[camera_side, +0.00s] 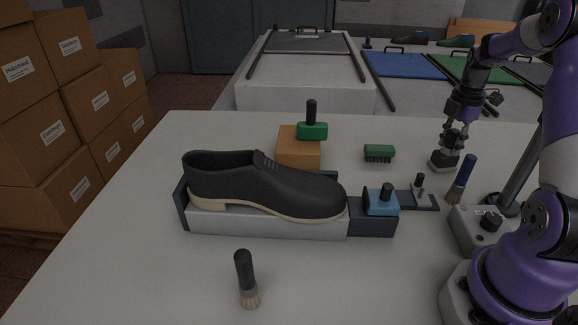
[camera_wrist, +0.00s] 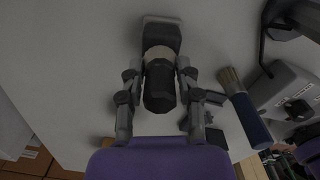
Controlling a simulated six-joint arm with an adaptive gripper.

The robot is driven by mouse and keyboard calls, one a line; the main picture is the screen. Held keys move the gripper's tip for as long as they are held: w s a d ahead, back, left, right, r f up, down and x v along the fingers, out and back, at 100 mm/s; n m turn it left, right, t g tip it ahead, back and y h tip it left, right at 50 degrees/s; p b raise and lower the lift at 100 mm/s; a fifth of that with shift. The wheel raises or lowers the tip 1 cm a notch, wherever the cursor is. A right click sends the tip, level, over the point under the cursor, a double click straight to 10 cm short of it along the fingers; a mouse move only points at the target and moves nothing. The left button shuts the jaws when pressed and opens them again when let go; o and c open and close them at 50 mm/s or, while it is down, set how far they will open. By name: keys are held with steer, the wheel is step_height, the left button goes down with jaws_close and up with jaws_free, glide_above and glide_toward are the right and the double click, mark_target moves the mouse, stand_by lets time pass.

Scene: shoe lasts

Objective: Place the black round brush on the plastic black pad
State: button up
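A round brush (camera_side: 246,279) with a black handle and pale bristles stands, slightly tilted, at the front of the table, far from my gripper. My gripper (camera_side: 453,142) points down at the right of the table. In the wrist view, the fingers of my gripper (camera_wrist: 160,68) flank a black handle-like piece (camera_wrist: 160,88) with a cream band at its far end. Beyond the band is a dark, square-cornered block (camera_wrist: 162,35) with a pale edge, which is low on the table in the side view (camera_side: 443,164). I cannot tell whether the fingers press on the black piece or whether that block is the pad.
A black shoe (camera_side: 265,185) lies on a grey holder with a blue clamp (camera_side: 382,203). A blue-handled brush (camera_side: 461,180) stands near my gripper, also in the wrist view (camera_wrist: 246,112). A green brush (camera_side: 379,152) and an orange block (camera_side: 298,149) are behind. The front table is mostly clear.

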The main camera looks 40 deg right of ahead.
mark_target(455, 130)
steer(key=shift+o, duration=0.4)
steer(key=shift+r, duration=0.15)
step_height(455, 130, up, 12)
steer(key=shift+f, duration=0.15)
steer(key=w+a+r+m+t+h, duration=0.1)
steer(key=w+a+r+m, duration=0.1)
steer(key=a, duration=0.5)
steer(key=w+a+r+m+t, duration=0.1)
steer(key=w+a+r+m, duration=0.15)
steer(key=a, duration=0.45)
steer(key=s+a+f+m+t, duration=0.1)
steer(key=s+a+m, duration=0.1)
steer(key=a, duration=0.3)
steer(key=s+a+f+m+t, duration=0.1)
steer(key=s+a+f+m, duration=0.1)
steer(key=a, duration=0.4)
steer(key=s+a+f+m+t+y, duration=0.1)
steer(key=s+a+m, duration=0.1)
steer(key=a+m, duration=0.2)
steer(key=shift+s+a+f+m+t, duration=0.2)
steer(key=shift+a+m+t, duration=0.15)
steer(key=shift+a, duration=0.55)
